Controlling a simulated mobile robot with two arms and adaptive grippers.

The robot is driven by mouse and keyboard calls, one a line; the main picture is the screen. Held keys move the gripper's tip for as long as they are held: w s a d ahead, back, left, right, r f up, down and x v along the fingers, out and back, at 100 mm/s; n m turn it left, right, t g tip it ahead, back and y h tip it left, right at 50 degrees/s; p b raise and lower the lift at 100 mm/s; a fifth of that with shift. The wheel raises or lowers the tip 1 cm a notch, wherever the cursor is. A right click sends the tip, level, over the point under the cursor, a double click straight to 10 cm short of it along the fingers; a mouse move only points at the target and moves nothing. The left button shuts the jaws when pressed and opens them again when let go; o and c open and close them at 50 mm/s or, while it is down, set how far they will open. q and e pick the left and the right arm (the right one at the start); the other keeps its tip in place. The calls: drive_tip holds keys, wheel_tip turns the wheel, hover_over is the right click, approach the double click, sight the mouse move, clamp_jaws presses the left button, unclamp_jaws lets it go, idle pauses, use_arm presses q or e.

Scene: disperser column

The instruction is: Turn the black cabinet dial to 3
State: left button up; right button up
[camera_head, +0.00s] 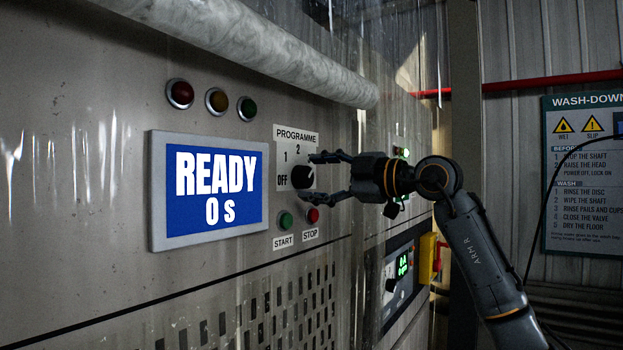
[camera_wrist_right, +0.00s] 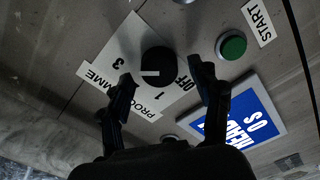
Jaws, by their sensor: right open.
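The black dial (camera_head: 299,177) sits on a white PROGRAMME plate (camera_head: 282,136) on the grey cabinet front. In the head view the plate shows OFF, 1 and 2; 3 is hidden there. In the right wrist view the dial (camera_wrist_right: 157,60) has a short white mark, and 3, 1 and OFF are readable around it. My left gripper is out of view.
A screen (camera_head: 210,190) reading READY 0 s is left of the dial. Below are the green START button (camera_head: 286,220) and red STOP button (camera_head: 313,215). Three lamps are above the screen. A second panel (camera_head: 402,280) and clear plastic curtain are beyond.

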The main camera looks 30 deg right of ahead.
drive_tip(key=v, duration=1)
drive_tip(key=shift+s+d, duration=0.2)
drive_tip(key=shift+s, duration=0.1)
